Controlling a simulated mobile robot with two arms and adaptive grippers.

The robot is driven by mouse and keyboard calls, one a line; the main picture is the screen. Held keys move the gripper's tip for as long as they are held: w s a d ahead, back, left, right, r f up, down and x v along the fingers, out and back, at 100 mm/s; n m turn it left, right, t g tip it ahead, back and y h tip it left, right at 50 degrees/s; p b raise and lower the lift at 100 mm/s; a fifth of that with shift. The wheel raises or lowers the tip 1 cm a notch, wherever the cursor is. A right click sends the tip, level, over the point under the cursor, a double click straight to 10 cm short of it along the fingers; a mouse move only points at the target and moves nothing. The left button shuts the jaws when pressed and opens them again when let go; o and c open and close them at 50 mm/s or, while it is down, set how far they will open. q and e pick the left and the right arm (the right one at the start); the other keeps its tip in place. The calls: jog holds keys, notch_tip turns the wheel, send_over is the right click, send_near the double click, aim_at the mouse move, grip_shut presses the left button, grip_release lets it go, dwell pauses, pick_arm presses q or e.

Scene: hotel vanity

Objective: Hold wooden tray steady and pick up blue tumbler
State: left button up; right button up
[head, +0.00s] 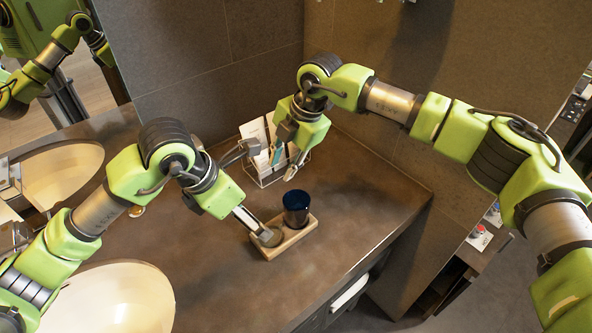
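The wooden tray (295,238) lies on the brown counter near its front edge. The dark blue tumbler (296,210) stands upright on the tray's right part. My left gripper (254,187) is open with its fingers wide apart. Its lower finger reaches the tray's left end, by a small round item (270,237); I cannot tell whether it touches either. My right gripper (285,164) is open and empty, above and behind the tumbler and apart from it. The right gripper partly hides the rack behind it.
A white wire rack (265,180) with papers and a teal item stands behind the tray, close to both grippers. Walls bound the counter behind. The counter right of the tumbler is clear.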

pick_arm(q)
jog(key=x, duration=1.4)
jog(key=shift+s, duration=0.15)
pick_arm(e)
jog(key=s+d+r+g+h, duration=0.1)
jog(key=s+d+r+h, duration=0.1)
jog(key=s, duration=0.3)
jog(key=shift+s+d+r+g+h, duration=0.3)
jog(key=shift+d+r+h, duration=0.1)
jog(key=shift+h, duration=0.2)
